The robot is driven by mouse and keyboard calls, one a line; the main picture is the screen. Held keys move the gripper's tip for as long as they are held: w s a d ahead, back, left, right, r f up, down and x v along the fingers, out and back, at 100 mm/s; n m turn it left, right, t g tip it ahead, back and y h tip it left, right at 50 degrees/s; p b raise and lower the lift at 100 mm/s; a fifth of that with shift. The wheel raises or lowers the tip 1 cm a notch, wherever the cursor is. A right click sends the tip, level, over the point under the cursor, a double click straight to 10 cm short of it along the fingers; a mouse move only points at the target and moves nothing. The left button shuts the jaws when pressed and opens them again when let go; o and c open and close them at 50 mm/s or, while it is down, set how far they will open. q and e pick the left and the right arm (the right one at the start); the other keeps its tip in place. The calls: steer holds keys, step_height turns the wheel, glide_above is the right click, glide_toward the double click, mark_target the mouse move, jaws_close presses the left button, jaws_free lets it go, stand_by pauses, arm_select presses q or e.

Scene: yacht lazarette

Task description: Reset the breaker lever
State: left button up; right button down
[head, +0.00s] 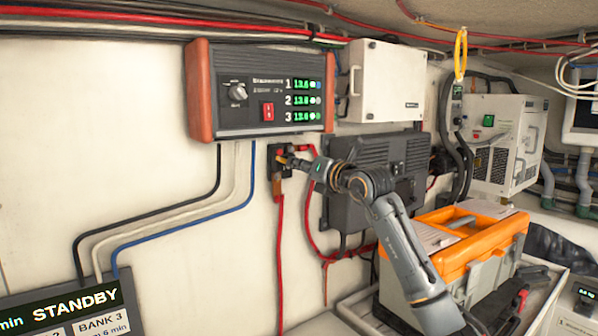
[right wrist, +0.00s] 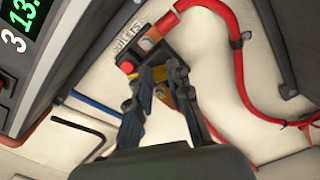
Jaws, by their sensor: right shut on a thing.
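The breaker (head: 276,160) is a small black unit on the white wall, below the panel with the green readouts. In the right wrist view the breaker (right wrist: 135,62) shows a red button and an orange part, under a printed label. My right gripper (head: 291,161) reaches it from the right. In the right wrist view its fingers (right wrist: 160,85) are closed around the yellow lever (right wrist: 161,92), most of which they hide. The lever's exact angle cannot be told. My left gripper is not in view.
The readout panel (head: 258,92) is just above the gripper. A dark grey box (head: 355,205) is mounted behind my right arm. Red cables (right wrist: 237,70) run close by. An orange-lidded toolbox (head: 450,270) stands at the lower right. The wall at left has three cables.

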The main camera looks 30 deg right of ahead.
steer(key=shift+d+r+n+b, duration=0.1)
steer(key=shift+r+n, duration=0.2)
steer(key=shift+n, duration=0.55)
steer(key=shift+r+n+b, duration=0.1)
steer(key=shift+r+n, duration=0.2)
steer(key=shift+n, duration=0.6)
steer(key=shift+d+r+n+b, duration=0.1)
steer(key=shift+r+n, duration=0.2)
steer(key=shift+n, duration=0.55)
steer(key=c, duration=1.2)
jaws_free()
steer(key=s, duration=0.4)
steer(key=s+d, duration=0.1)
steer(key=s, duration=0.7)
steer(key=shift+d, duration=0.25)
steer(key=shift+w, duration=0.1)
